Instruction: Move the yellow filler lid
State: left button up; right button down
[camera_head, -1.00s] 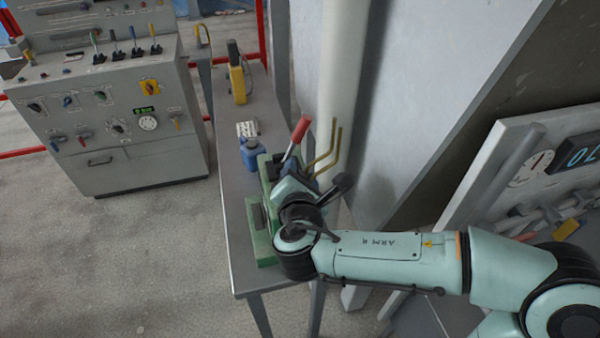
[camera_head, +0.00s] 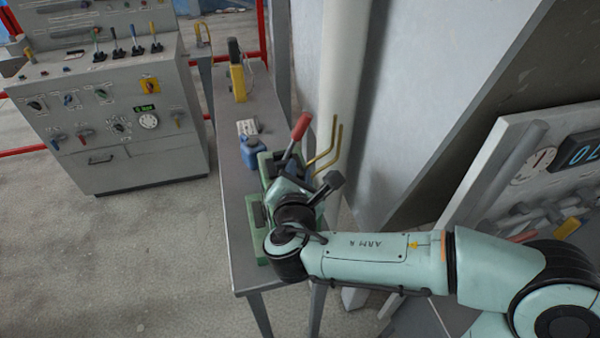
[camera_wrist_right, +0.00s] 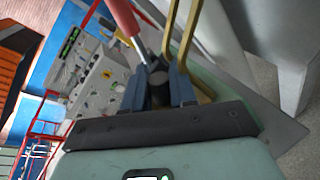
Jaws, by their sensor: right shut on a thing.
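My right gripper (camera_head: 290,184) is over the green hand-pump unit (camera_head: 257,213) on the narrow grey table. In the right wrist view its two blue-grey fingers (camera_wrist_right: 159,92) are closed on a dark, round, knob-like piece (camera_wrist_right: 158,78). I cannot make out a yellow lid at the fingers; my gripper and wrist hide much of the unit. A red-handled lever (camera_head: 301,126) rises beside the gripper, and it also shows in the right wrist view (camera_wrist_right: 123,16). My left gripper is not in view.
Two bent brass rods (camera_head: 334,140) stand close to the right of the gripper. A blue can (camera_head: 250,153) and a yellow device (camera_head: 238,82) are farther back on the table (camera_head: 232,250). A pale column (camera_head: 342,70) rises behind. A grey control console (camera_head: 130,165) stands at left.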

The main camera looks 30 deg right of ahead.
jog(key=shift+w+a+f+n+h, duration=0.1)
jog(key=shift+a+f+n+h, duration=0.25)
jog(key=shift+n, duration=0.25)
jog(key=shift+w+a+f+n+h, duration=0.1)
jog(key=shift+a+n+h, duration=0.15)
jog(key=shift+n+h, duration=0.3)
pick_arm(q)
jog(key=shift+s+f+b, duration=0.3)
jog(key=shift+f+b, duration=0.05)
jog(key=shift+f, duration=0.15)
pick_arm(e)
jog(key=shift+a+f+n+t+h, duration=0.25)
jog(key=shift+n, duration=0.6)
jog(key=shift+a+f+n+t+h, duration=0.25)
jog(key=shift+n, duration=0.55)
jog(key=c, duration=1)
grip_release()
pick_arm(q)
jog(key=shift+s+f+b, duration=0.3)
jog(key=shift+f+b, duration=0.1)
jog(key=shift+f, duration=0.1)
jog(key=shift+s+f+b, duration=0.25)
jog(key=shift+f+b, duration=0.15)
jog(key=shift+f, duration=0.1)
pick_arm(e)
jog(key=v, duration=1.3)
jog(key=shift+a, duration=0.2)
jog(key=shift+s+f, duration=0.1)
jog(key=shift+f, duration=0.05)
